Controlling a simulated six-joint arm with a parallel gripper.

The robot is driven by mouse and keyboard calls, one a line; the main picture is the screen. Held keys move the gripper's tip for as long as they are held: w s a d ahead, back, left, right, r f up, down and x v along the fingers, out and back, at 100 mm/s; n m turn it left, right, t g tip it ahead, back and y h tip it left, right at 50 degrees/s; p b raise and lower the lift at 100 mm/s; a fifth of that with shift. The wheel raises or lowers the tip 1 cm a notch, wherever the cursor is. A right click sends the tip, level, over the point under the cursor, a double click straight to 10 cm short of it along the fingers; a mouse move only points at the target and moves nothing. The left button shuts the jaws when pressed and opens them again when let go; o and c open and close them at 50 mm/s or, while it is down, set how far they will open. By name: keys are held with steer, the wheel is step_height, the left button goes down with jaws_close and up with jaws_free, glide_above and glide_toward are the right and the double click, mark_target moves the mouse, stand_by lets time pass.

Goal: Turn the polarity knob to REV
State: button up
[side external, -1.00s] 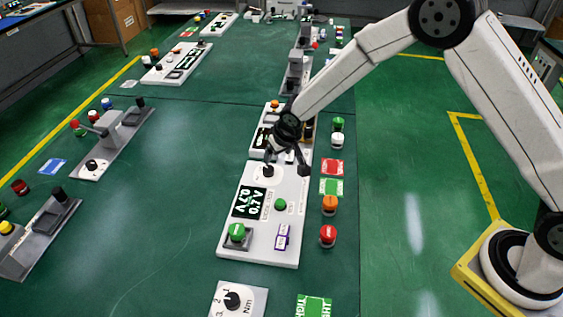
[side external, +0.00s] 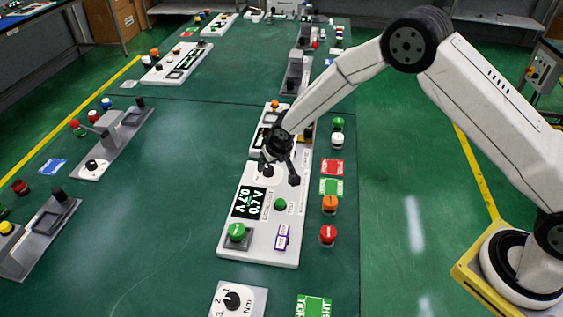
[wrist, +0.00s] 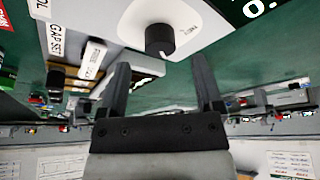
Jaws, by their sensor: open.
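A black round knob (side external: 267,170) stands on a white plate at the upper end of the white panel (side external: 270,255) with the display. The knob (wrist: 160,39) also shows in the wrist view, beyond and between my fingertips. Its label is too small to read, so I cannot tell its setting. My gripper (side external: 278,172) is open and hangs close over this end of the panel. In the wrist view my gripper (wrist: 161,68) has its two dark fingers spread wide with nothing between them. I cannot tell whether either finger touches the knob.
The panel also carries a black display (side external: 249,203), a green button (side external: 280,204), a larger green button (side external: 237,232) and a purple-marked part (side external: 282,237). Orange (side external: 330,204) and red (side external: 328,234) buttons stand to the right. Another white panel (side external: 257,145) adjoins behind.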

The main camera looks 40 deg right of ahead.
mark_target(269, 168)
steer(key=shift+x, duration=1.9)
jaws_close()
